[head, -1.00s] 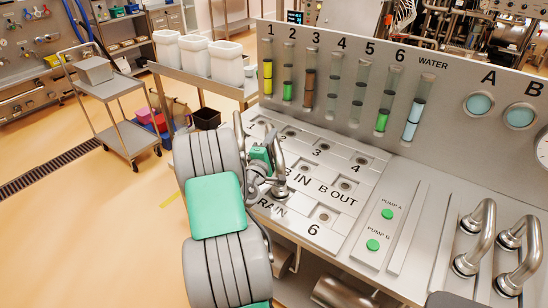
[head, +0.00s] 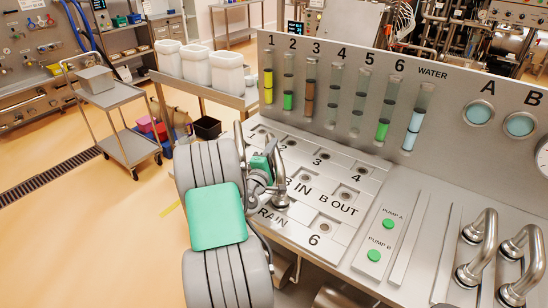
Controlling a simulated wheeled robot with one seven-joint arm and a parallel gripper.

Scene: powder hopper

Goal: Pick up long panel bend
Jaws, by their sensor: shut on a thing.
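A shiny curved metal pipe bend (head: 281,176) stands over the left part of the grey port panel (head: 333,226), among the numbered ports. My gripper (head: 266,170) is at its left side, shut on it. My arm hides much of the gripper and of the bend, so its full length and whether its ends touch the ports cannot be told. Two other thick steel bends stand on the right of the panel: one nearer the middle (head: 480,246) and one at the right edge (head: 524,262). My gripper is well to the left of these.
An upright board (head: 455,110) with coloured sight tubes rises behind the panel. Green pump buttons (head: 388,223) lie between the ports and the right bends. White bins (head: 195,66) and a steel cart (head: 118,114) stand at the left. The floor there is open.

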